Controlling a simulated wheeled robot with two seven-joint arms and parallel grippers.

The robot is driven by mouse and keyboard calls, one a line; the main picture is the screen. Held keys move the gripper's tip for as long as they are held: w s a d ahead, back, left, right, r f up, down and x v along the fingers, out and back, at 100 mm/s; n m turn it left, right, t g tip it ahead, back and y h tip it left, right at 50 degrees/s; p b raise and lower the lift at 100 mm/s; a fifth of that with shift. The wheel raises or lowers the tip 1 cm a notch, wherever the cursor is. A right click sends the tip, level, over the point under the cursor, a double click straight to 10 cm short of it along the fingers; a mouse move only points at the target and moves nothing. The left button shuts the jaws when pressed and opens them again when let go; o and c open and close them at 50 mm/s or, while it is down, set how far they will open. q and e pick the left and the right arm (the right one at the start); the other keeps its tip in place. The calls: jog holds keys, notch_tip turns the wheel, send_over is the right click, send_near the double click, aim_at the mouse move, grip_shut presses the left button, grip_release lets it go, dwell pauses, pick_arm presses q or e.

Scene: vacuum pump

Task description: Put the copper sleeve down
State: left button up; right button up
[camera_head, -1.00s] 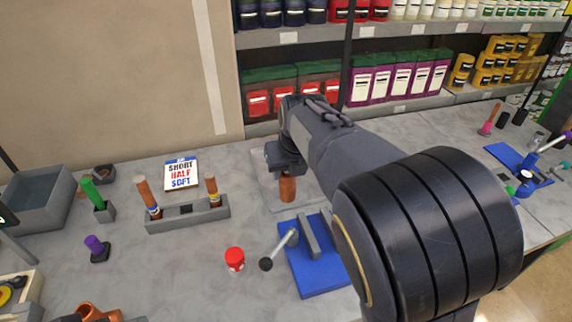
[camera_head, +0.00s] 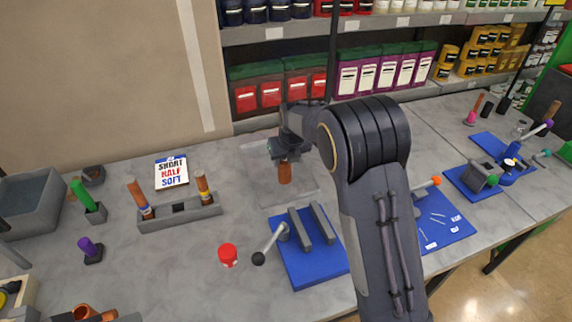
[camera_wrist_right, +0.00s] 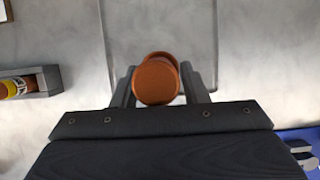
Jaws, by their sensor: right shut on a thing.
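The copper sleeve (camera_head: 285,172) hangs upright below my right gripper (camera_head: 286,155), over a flat grey plate (camera_head: 300,192). In the right wrist view its round copper end (camera_wrist_right: 157,82) sits between the two dark fingers of my right gripper (camera_wrist_right: 158,90), which is shut on it. A second round copper edge shows just behind that end. I cannot tell whether the sleeve's lower end touches the plate. My left gripper is not in view.
A blue fixture (camera_head: 312,262) with grey bars and a lever stands just in front. Shelves line the back.

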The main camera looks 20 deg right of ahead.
aim_at(287, 164)
notch_tip(287, 164, down, 3)
jog(key=shift+f, duration=0.1)
jog(key=o, duration=1.3)
jog(key=shift+f, duration=0.1)
jog(key=shift+o, duration=0.2)
